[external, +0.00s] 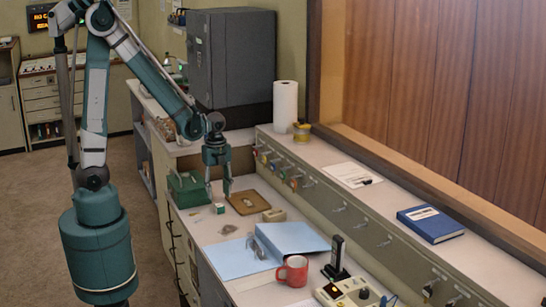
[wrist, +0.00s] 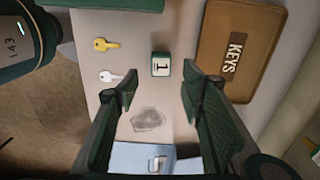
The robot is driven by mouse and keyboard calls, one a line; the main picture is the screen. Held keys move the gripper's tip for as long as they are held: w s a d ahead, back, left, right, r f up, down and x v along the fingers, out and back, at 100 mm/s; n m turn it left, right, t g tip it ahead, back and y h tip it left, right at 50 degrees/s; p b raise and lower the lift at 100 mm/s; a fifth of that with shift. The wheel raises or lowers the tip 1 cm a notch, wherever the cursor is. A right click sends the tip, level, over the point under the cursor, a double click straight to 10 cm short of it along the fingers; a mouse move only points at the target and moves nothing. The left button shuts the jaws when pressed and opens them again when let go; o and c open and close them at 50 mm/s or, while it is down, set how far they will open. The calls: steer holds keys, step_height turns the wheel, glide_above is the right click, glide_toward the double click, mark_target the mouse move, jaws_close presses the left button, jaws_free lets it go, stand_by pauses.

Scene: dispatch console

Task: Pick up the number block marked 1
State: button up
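The number block marked 1 (wrist: 161,65) is a small green and white cube lying on the console top in the wrist view. It also shows in the external view (external: 220,208), below my gripper. My gripper (external: 218,190) is open and empty, pointing down above the desk. In the wrist view its two fingers (wrist: 160,90) are spread to either side, with the block between and a little beyond the tips. Nothing is between the fingers at their own height, and the block's marked face is in plain sight.

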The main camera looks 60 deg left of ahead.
mark_target(219, 205)
steer(key=shift+f, duration=1)
steer(key=shift+w+a+f+b, duration=0.1)
steer(key=shift+f+b, duration=0.55)
steer(key=shift+f, duration=0.65)
steer(key=shift+a+f+b, duration=0.1)
steer(key=shift+f+b, duration=0.55)
steer(key=shift+f, duration=0.65)
steer(key=c, duration=0.9)
